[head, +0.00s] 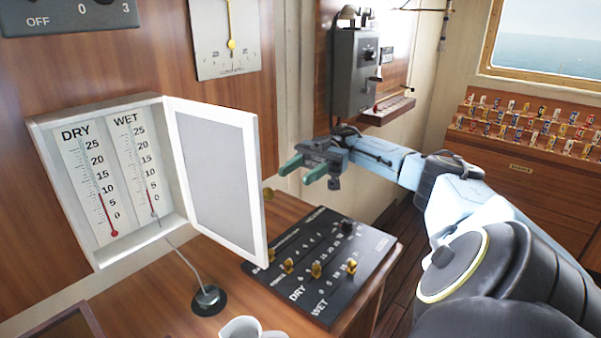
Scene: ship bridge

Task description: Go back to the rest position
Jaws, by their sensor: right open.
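My right gripper (303,171) is at the middle of the head view, at the end of my light blue arm that comes in from the right. Its two green-tipped fingers are apart, with nothing between them. It hangs in the air above the black slider panel (335,272), to the right of the open cabinet door (222,182). I see no contact between the gripper and the door or the panel. My left gripper is not in view.
A white wall cabinet (44,160) with DRY and WET thermometers stands open at left. Below are a wooden desk (150,305), a white mug (243,327) and a thin stand (208,297). A grey wall box (357,72) and a rack of small flags (520,125) are behind.

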